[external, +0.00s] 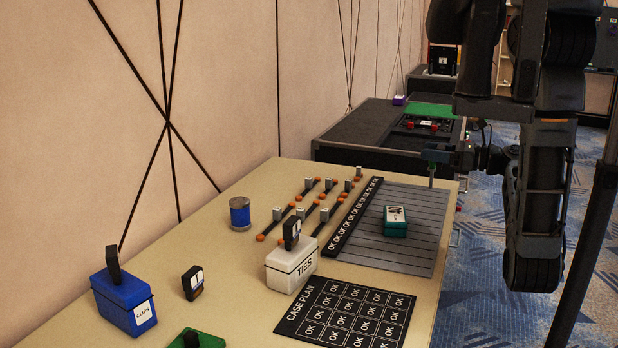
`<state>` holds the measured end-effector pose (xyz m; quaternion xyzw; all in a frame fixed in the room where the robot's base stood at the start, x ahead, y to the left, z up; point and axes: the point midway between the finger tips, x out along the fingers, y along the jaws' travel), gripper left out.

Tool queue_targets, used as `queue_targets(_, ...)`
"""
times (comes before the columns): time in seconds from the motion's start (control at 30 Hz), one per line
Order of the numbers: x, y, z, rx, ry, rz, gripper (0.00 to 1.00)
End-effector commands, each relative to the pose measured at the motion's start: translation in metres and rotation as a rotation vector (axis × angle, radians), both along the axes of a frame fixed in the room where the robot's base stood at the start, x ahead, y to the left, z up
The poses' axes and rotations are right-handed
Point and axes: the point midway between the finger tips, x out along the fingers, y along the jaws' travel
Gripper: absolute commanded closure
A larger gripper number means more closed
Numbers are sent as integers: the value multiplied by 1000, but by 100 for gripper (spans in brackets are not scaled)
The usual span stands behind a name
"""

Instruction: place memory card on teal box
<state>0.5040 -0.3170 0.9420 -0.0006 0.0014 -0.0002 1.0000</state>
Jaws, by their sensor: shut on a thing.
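A teal box (396,230) stands on the grey slatted mat at the right of the table. A dark flat piece with a white label (396,214) shows on its top; I cannot tell whether it is a memory card or part of the box. A dark card-like piece with a white label (193,283) stands on the table between the blue and white boxes. My gripper (432,168) is small in view, above the table's far right corner, beyond the teal box and apart from it. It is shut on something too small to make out.
A white TIES box (290,275) and a blue CLIPS box (130,305) bear dark upright pieces. A green box (210,343) is cut off at the bottom. A blue can (240,214) and several small connectors stand farther back. A black CASE PLAN sheet (345,312) lies in front.

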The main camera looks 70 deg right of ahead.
Motion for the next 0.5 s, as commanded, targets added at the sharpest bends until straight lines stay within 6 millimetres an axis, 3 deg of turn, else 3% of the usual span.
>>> queue_targets(0.5, 75, 59, -54, 5, -2, 2, 74)
